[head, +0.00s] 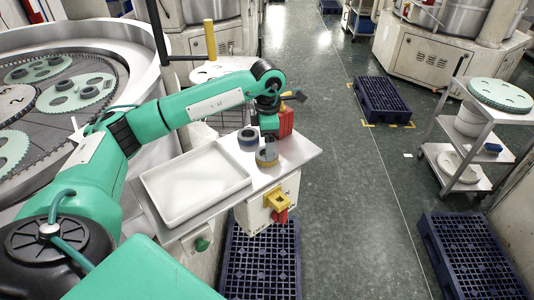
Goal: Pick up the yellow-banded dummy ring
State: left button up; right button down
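The yellow-banded ring (267,157), grey with a yellow-tan band, sits on the metal shelf near its right part. My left gripper (268,145) comes down from above and its dark fingers are at the ring's top. The fingers are small and partly hidden, so I cannot tell whether they are open or shut on the ring. A second ring (248,139), dark with a bluish band, stands just behind and to the left. My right gripper is not in view.
A white empty tray (195,215) lies on the shelf (297,152) left of the rings. A red object (285,122) stands behind the gripper. A yellow and red switch (277,201) is on the shelf's front.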

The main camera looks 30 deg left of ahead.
pick_arm(q)
notch_tip(320, 180, down, 3)
jog(key=shift+a+f+p, duration=0.1)
jog(key=shift+p, duration=0.75)
jog(key=shift+f, duration=0.4)
jog(key=shift+c, duration=0.2)
jog(key=c, duration=1.1)
jog(key=shift+c, duration=1.3)
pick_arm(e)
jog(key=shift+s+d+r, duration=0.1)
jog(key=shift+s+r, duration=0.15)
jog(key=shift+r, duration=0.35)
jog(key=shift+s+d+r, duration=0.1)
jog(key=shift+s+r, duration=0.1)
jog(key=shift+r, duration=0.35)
pick_arm(q)
jog(key=shift+r, duration=0.1)
